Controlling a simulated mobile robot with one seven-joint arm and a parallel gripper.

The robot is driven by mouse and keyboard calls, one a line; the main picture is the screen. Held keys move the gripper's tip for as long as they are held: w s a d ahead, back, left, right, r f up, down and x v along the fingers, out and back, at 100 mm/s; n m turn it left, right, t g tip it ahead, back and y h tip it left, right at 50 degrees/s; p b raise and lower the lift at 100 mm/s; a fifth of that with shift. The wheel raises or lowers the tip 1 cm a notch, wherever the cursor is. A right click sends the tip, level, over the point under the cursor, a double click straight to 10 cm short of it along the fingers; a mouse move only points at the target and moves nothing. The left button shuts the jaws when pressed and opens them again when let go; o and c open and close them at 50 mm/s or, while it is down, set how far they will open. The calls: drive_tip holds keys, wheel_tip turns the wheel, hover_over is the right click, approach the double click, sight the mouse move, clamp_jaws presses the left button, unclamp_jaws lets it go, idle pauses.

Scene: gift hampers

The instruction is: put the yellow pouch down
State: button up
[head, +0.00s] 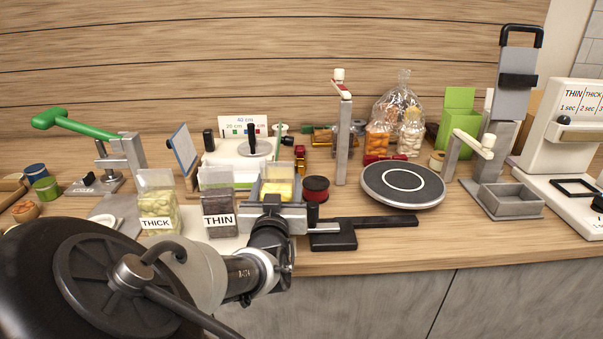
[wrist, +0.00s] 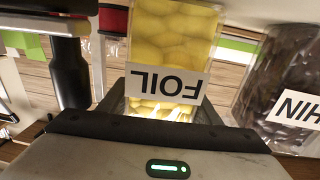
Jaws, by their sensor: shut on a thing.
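The yellow pouch (head: 277,189) is clear with pale yellow contents and stands upright above my gripper (head: 271,212) in the head view. In the wrist view the yellow pouch (wrist: 172,40) carries a white label reading FOIL, seen upside down. My gripper (wrist: 165,112) is shut on the pouch's lower part. The jaws hide the pouch's bottom edge, so I cannot tell whether it touches the counter.
A round turntable (head: 378,196) lies beyond.

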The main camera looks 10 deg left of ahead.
drive_tip(key=shift+f, duration=0.15)
drive_tip(key=o, duration=1.2)
drive_tip(key=shift+f+b, duration=0.1)
drive_tip(key=shift+b, duration=0.25)
